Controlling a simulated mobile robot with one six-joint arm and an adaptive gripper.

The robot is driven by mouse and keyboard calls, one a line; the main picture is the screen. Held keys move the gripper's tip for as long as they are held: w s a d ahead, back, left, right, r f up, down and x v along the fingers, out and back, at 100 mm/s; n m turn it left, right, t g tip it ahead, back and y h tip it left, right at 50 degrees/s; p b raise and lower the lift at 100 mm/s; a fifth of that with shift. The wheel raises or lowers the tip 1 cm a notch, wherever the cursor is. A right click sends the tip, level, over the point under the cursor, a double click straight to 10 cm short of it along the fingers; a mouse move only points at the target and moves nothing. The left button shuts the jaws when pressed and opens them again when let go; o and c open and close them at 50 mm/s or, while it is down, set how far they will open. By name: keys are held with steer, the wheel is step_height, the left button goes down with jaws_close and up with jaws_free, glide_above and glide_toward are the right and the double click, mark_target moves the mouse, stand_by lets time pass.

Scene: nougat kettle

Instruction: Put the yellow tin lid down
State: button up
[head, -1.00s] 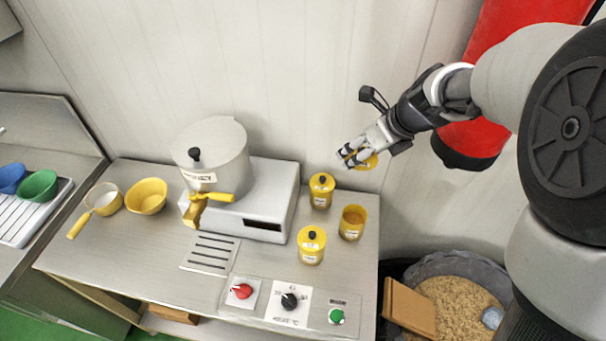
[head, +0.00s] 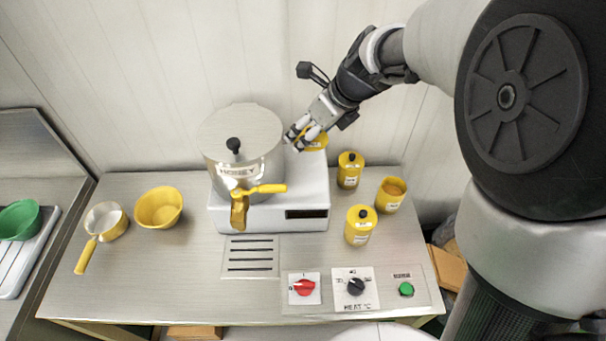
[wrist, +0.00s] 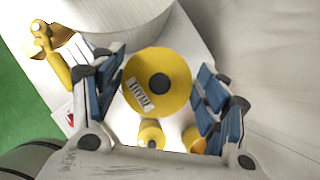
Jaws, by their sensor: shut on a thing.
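The yellow tin lid (head: 316,141), round with a dark knob and a white label, is held in my gripper (head: 302,136). In the wrist view the lid (wrist: 172,100) fills the space between the blue-padded fingers (wrist: 158,92). In the head view my gripper is just right of the kettle, appearing over the back right of the white heating unit; the fingers partly hide the lid. The open yellow tin (head: 390,196) stands to the right on the bench, its brownish contents visible. Two other yellow tins, one behind (head: 349,172) and one in front (head: 359,228), wear black-knobbed lids.
The lidded metal kettle (head: 243,150) with a yellow tap stands on the white heating unit (head: 310,200), close left of my gripper. A yellow bowl (head: 159,208) and a yellow-handled pan (head: 104,222) stand at left. Bare steel bench (head: 160,270) lies front left; control knobs are in front.

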mark_target(304, 181)
step_height(304, 181, down, 16)
steer(key=b, duration=0.6)
steer(key=shift+r, duration=0.15)
steer(key=shift+f+b, duration=0.25)
steer(key=shift+b, duration=0.05)
steer(key=o, duration=0.9)
steer(key=shift+c, duration=0.2)
steer(key=shift+r, duration=0.15)
steer(key=shift+r+p, duration=0.3)
steer(key=shift+r, duration=0.05)
steer(key=p+v, duration=0.4)
steer(key=v, duration=0.7)
steer(key=shift+s+d+r, duration=0.15)
steer(key=shift+s+r, duration=0.1)
